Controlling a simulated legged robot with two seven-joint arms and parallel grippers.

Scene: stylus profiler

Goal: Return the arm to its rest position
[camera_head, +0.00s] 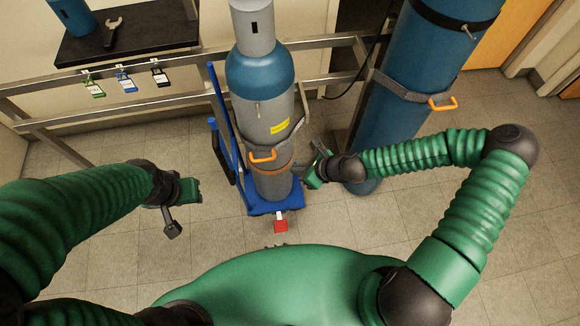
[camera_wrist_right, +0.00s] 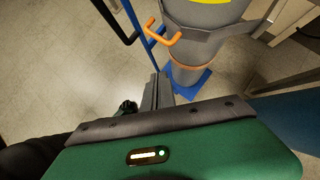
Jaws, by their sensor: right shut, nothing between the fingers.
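My right arm (camera_head: 470,215) is bent out to the right, its forearm reaching back left. My right gripper (camera_head: 318,158) is beside the right side of a gas cylinder on a blue cart, apparently just clear of it. In the right wrist view its fingers (camera_wrist_right: 157,92) are together with nothing between them. The grey and blue cylinder (camera_head: 262,100) stands upright, with a strap and an orange handle (camera_head: 263,156). The handle also shows in the right wrist view (camera_wrist_right: 164,38). My left gripper (camera_head: 172,222) hangs over the floor on the left; its finger gap cannot be made out.
The blue cart (camera_head: 262,208) has a red pedal (camera_head: 281,226) in front. A large blue cylinder (camera_head: 425,60) stands behind my right forearm, strapped to a metal rail (camera_head: 330,41). Tagged padlocks (camera_head: 125,80) hang at the left. Floor on the right is clear.

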